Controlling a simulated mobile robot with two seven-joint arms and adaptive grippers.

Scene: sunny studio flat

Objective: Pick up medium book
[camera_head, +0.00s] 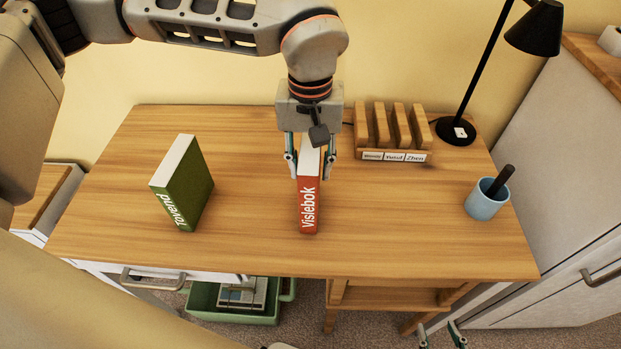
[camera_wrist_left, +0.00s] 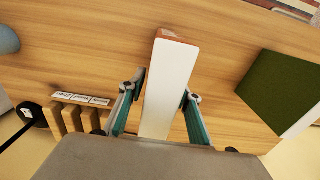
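A red book (camera_head: 308,207) with a white top and the word "Vislebok" on its spine stands upright mid-table; its white top edge (camera_wrist_left: 168,85) shows in the left wrist view. My left gripper (camera_head: 310,168) reaches down over it from behind, one finger on each side. The fingers lie close to the book's sides; I cannot tell whether they press on it. The gripper also shows in the left wrist view (camera_wrist_left: 163,90). A green book (camera_head: 185,190) marked "Tovend" stands upright to the left, apart from the gripper. My right gripper (camera_head: 441,335) shows only its fingertips, spread apart, below the table's front edge.
A wooden rack (camera_head: 395,140) with name labels stands behind and right of the red book. A black lamp (camera_head: 457,131) and a blue cup (camera_head: 486,200) with a dark item inside stand at the right. Bare table separates the two books. A green crate (camera_head: 205,310) sits below.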

